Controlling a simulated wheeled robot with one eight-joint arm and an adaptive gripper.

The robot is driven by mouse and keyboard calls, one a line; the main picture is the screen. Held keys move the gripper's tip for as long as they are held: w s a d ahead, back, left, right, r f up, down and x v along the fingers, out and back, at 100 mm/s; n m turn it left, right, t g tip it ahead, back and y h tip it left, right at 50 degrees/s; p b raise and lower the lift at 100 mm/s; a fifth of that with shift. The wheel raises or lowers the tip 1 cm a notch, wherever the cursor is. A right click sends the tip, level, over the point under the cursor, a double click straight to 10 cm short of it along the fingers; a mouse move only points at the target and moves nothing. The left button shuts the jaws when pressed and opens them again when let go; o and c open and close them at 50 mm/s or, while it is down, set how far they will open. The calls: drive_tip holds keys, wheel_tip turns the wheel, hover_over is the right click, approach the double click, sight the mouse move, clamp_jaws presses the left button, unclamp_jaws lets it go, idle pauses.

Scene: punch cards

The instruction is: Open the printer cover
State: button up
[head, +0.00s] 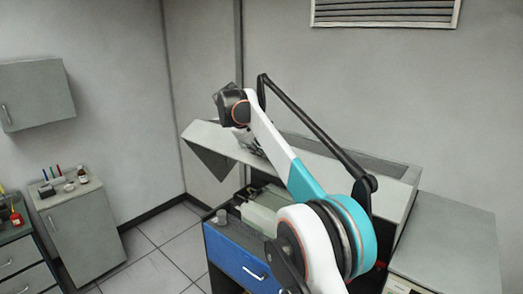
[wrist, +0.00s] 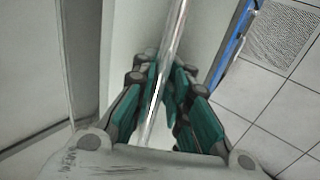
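The printer cover (head: 212,137) is a long pale grey panel in the head view. It stands raised and tilted above the printer body (head: 240,262), which has a blue front and a light handle. Pale green and white inner parts (head: 258,212) show below the cover. My gripper, seen from behind at the cover's left part in the head view, has its fingertips hidden there. In the wrist view its teal fingers (wrist: 165,85) are closed in on both sides of a shiny metal bar (wrist: 175,30). Whether the bar is the cover's handle or edge is unclear.
A grey cabinet (head: 83,232) with small bottles and pens on top stands at the left. A wall cabinet (head: 36,94) hangs above it. A grey unit (head: 450,245) stands right of the printer. Tiled floor (head: 155,245) is clear between the cabinet and the printer.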

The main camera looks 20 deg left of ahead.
drive_tip(key=shift+o, duration=0.9)
drive_tip(key=shift+s+a, duration=0.1)
drive_tip(key=shift+s, duration=0.05)
